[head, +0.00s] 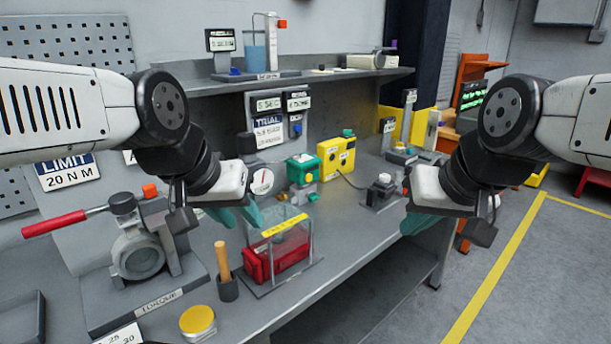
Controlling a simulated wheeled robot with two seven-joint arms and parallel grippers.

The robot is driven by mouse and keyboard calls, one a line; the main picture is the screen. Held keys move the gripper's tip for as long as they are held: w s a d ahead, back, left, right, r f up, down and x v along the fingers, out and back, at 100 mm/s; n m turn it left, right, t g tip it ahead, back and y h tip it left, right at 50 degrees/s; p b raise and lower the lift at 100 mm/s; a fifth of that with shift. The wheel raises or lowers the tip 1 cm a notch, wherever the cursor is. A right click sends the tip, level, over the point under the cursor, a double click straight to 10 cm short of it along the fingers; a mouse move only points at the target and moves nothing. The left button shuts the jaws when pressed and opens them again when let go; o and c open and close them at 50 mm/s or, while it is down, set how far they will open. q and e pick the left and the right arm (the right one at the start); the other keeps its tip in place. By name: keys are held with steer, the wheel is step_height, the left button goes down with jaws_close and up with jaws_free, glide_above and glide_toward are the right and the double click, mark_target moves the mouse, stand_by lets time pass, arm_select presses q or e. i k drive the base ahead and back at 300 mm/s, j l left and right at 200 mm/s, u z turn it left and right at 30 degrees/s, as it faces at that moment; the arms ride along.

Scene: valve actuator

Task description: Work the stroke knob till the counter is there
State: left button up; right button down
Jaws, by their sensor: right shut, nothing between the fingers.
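I cannot tell for sure which part is the stroke knob. A small dark device with a pale knob on top (384,179) stands toward the bench's right side, with a cable running to a yellow box (337,158). Small displays that may include the counter (298,101) are on the back panel; one seems to read "5 SEC". My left gripper (240,216) hangs over the bench beside a clear guard; its teal fingers are partly hidden and their opening is unclear. My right gripper (414,223) is shut and empty, near the bench's right edge and apart from the dark device.
A torque rig with a red-handled lever (54,224) stands at left. A clear guard with a yellow strip (285,225) covers a red block (272,259). A wooden-handled tool stands in a cup (228,289); a yellow-lidded tin (198,321) is in front. Open floor lies at right.

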mark_target(313, 196)
steer(key=u, duration=0.65)
steer(key=i+l+u, duration=0.1)
steer(key=l+u, duration=0.5)
steer(key=u, duration=0.15)
steer(key=l+u, duration=0.75)
steer(key=k+l+u, duration=0.1)
steer(key=l, duration=0.35)
steer(key=k+l, duration=0.15)
steer(key=l, duration=0.3)
steer(key=k+l+u, duration=0.15)
steer(key=l, duration=0.3)
steer(key=k+l, duration=0.2)
steer(key=l, duration=0.25)
steer(key=k+l+u, duration=0.15)
steer(key=l, duration=0.3)
steer(key=k+l, duration=0.2)
steer(key=l, duration=0.2)
steer(key=k+l+u, duration=0.15)
steer(key=l, duration=0.25)
